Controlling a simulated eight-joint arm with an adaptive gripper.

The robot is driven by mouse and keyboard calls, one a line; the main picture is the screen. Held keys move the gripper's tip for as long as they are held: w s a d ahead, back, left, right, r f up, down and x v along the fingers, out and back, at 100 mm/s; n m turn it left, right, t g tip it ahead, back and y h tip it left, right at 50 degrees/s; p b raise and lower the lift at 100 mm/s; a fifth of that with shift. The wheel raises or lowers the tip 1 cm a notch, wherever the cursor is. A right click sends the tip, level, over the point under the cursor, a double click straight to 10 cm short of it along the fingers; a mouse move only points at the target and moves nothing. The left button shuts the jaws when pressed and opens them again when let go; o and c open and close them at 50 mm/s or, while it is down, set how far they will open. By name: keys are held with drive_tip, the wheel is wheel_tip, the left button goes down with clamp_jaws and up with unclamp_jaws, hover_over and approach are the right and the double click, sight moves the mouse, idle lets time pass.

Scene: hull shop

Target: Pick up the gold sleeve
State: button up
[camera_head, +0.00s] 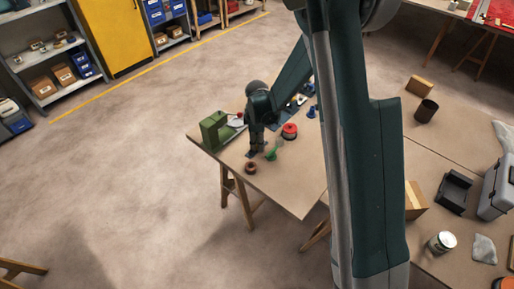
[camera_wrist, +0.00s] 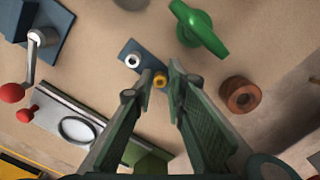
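The gold sleeve (camera_wrist: 160,80) is a small ring-like piece at the centre of the wrist view. It is on or beside a dark blue strip (camera_wrist: 128,49), which also bears a pale silver ring (camera_wrist: 132,61). My gripper (camera_wrist: 162,76) is open, with its two green fingers on either side of the sleeve in the picture; I cannot tell whether they touch it or how high they are above it. In the head view my gripper (camera_head: 256,150) is low over the table's near left corner, and the sleeve cannot be made out there.
A green winged handle (camera_wrist: 200,28) and a copper-brown ring (camera_wrist: 240,95) lie to the right of the strip. A red spool (camera_head: 290,130) stands nearby on the table (camera_head: 292,185).

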drive_tip(key=c, duration=0.4)
drive_tip(key=shift+c, duration=0.2)
drive_tip(key=shift+r, duration=0.15)
wheel_tip(320, 180, up, 10)
drive_tip(key=shift+p, duration=0.45)
idle(0.3)
